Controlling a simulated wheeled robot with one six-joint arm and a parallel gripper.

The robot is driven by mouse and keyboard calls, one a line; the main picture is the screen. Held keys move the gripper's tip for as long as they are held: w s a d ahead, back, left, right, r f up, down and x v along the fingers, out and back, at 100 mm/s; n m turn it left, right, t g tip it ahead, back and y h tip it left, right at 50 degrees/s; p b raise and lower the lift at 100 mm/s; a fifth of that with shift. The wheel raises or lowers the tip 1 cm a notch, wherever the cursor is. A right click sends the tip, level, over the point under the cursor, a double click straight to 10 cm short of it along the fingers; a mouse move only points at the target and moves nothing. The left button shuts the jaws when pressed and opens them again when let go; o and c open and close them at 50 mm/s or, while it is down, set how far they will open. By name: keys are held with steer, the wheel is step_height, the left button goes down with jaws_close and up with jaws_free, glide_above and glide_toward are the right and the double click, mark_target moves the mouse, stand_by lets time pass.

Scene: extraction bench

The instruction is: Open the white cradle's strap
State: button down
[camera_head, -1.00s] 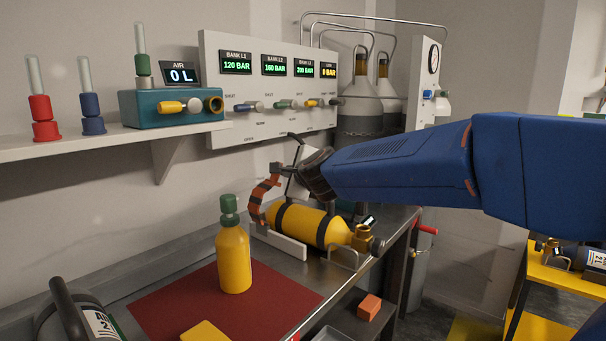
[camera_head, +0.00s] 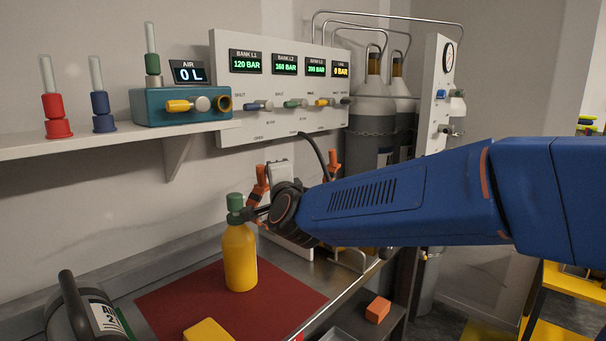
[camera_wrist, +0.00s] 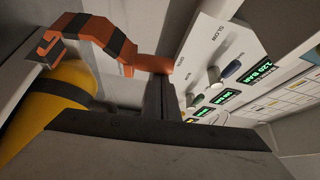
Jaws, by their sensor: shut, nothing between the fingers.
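The yellow cylinder (camera_wrist: 50,98) with a dark band lies in the white cradle (camera_wrist: 25,75), which is mostly hidden behind my arm in the head view. The orange strap (camera_wrist: 118,42) with dark bands arcs up over the cylinder's side in the wrist view, and its end comes close to my fingers. Whether they touch I cannot tell. Part of the strap also shows in the head view (camera_head: 261,183). My gripper (camera_head: 252,213) is shut and empty; its fingers (camera_wrist: 160,95) also show in the wrist view. Whether the strap is fastened is unclear.
The valve panel (camera_head: 280,115) and shelf (camera_head: 90,147) are behind. An orange block (camera_head: 377,309) sits on the right.

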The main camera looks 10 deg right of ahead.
mark_target(261, 174)
steer(key=shift+s+a+f+n+t, duration=0.2)
steer(key=shift+s+a+n+t, duration=0.05)
steer(key=shift+s+a+n, duration=0.3)
steer(key=shift+s+a+f+n+t, duration=0.15)
steer(key=shift+s+a+n+t, duration=0.2)
steer(key=shift+a, duration=0.3)
